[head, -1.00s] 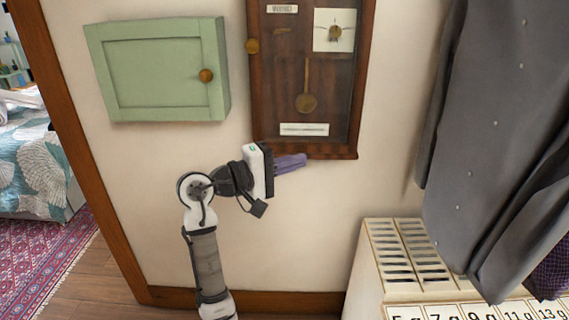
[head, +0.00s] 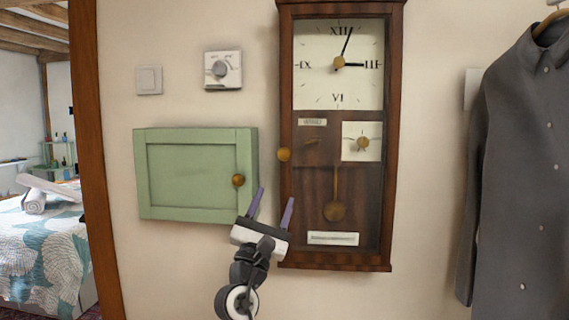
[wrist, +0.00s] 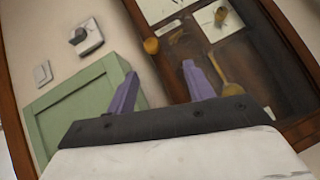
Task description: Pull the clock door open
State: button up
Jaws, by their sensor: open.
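The wall clock (head: 390,150) is a tall dark wooden case with a white dial (head: 315,85) and a glass front, which looks shut. A round brass knob (head: 284,154) sits on its left edge; it also shows in the wrist view (wrist: 151,46), above the gap between my fingers. A pendulum (head: 335,211) hangs behind the glass. My gripper (head: 271,203) is open and empty, with two purple fingers pointing up. It is below the knob and apart from it in the head view, between the green cabinet and the clock's lower left edge.
A small green cabinet (head: 190,175) with its own brass knob (head: 238,180) is on the wall left of the clock, close to my left finger. A thermostat (head: 222,69) and a switch (head: 149,80) are above it. A grey coat (head: 520,170) hangs at the right.

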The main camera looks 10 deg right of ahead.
aim_at(284, 156)
jog(key=shift+n+t+y, duration=0.6)
jog(key=shift+n+y, duration=0.1)
jog(key=shift+n, duration=0.2)
jog(key=p+x, duration=0.1)
jog(key=x, duration=0.3)
jog(key=p+x, duration=0.1)
jog(key=x, duration=0.4)
jog(key=p+x, duration=0.1)
jog(key=x, duration=0.3)
jog(key=shift+w+a+r+p, duration=0.25)
jog(key=shift+r+p, duration=0.05)
jog(key=shift+r, duration=0.15)
grip_shut()
